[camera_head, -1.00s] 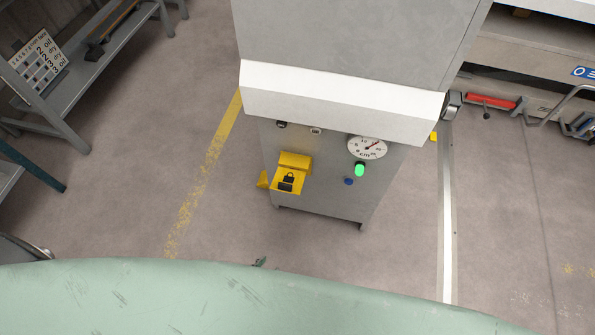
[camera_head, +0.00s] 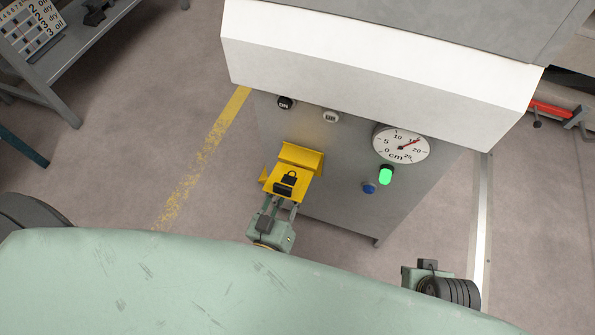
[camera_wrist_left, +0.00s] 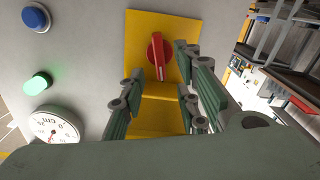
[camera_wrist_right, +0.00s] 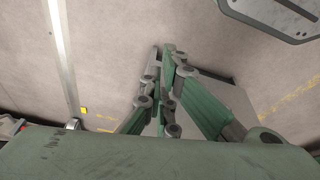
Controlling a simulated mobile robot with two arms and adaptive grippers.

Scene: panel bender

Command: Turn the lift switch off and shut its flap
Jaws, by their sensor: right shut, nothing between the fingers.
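The lift switch is a red rotary knob (camera_wrist_left: 156,54) on a yellow plate (camera_wrist_left: 141,24) in the left wrist view; its handle lies along the picture's vertical. The yellow flap (camera_head: 279,192) with a padlock mark stands open, sticking out from the cabinet, and hides the knob in the head view. It also shows between my fingers in the left wrist view (camera_wrist_left: 157,107). My left gripper (camera_wrist_left: 161,62) is open, its fingers apart on either side just in front of the knob; contact is unclear. My right gripper (camera_wrist_right: 165,52) is shut and empty, away from the switch.
The grey cabinet (camera_head: 335,205) also carries a lit green lamp (camera_head: 386,175), a blue button (camera_head: 369,188), a round cm gauge (camera_head: 401,144) and two small knobs. A white ledge (camera_head: 370,75) overhangs it. A bench (camera_head: 60,85) stands left; floor between is clear.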

